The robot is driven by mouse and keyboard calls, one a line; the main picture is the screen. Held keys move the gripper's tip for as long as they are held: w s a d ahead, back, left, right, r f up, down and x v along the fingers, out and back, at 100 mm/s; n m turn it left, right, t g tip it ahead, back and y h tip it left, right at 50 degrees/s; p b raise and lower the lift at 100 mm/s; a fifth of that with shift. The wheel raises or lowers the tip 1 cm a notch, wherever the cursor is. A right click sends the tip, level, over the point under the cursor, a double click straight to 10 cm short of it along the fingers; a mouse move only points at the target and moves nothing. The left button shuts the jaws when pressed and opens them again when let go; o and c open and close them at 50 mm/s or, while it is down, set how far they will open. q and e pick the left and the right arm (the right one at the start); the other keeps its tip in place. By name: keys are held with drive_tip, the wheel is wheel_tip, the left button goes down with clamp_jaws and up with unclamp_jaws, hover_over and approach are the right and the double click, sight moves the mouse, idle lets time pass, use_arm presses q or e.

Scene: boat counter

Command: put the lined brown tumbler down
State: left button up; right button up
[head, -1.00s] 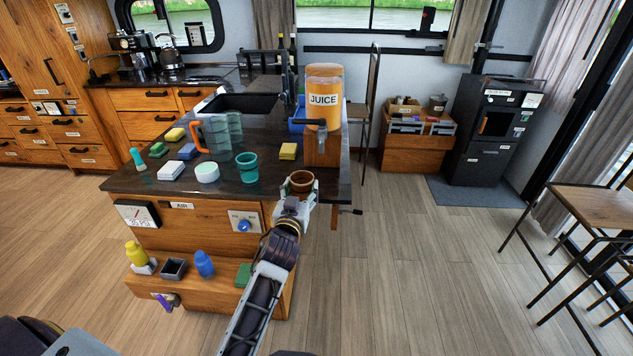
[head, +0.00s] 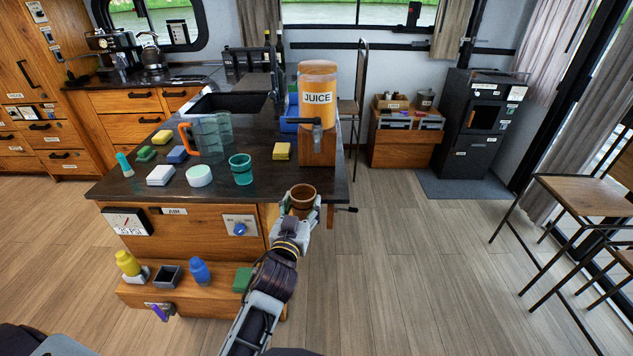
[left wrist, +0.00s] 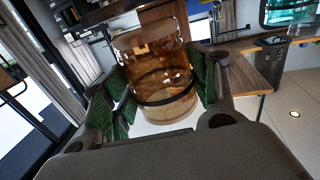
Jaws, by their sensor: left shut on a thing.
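The lined brown tumbler (head: 303,197) is held upright at the front right corner of the dark counter (head: 215,183). My left gripper (head: 301,210) is shut around it. In the left wrist view the tumbler (left wrist: 160,75) looks see-through amber-brown with a dark band, between the green finger pads. Whether its base touches the counter or hangs just in front of the edge is hidden by the gripper. My right gripper is not in view.
The juice dispenser (head: 318,98) on its wooden stand is behind the tumbler. A teal cup (head: 241,170), a white round tub (head: 199,176), a yellow sponge (head: 281,151) and a clear pitcher (head: 208,138) stand to the left. Bare counter lies between the teal cup and the tumbler.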

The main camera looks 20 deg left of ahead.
sight(305, 195)
use_arm(q)
drive_tip(key=shift+w+a+p, duration=0.15)
drive_tip(key=shift+w, duration=1.2)
drive_tip(key=shift+w+a+p, duration=0.1)
drive_tip(key=shift+w+p, duration=0.05)
drive_tip(key=shift+w, duration=1.15)
drive_tip(key=w, duration=0.7)
drive_tip(key=shift+a, duration=0.3)
drive_tip(key=shift+w+p, duration=0.3)
drive_tip(key=shift+w, duration=0.5)
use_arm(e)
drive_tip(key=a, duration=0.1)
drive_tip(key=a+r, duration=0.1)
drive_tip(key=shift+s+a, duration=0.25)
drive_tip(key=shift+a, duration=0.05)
use_arm(q)
drive_tip(key=shift+w+a, duration=0.1)
drive_tip(key=shift+w, duration=0.1)
drive_tip(key=shift+w+a, duration=0.15)
drive_tip(key=shift+w, duration=1.7)
drive_tip(key=shift+f, duration=0.75)
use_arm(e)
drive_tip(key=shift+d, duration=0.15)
use_arm(q)
drive_tip(key=shift+f, duration=0.1)
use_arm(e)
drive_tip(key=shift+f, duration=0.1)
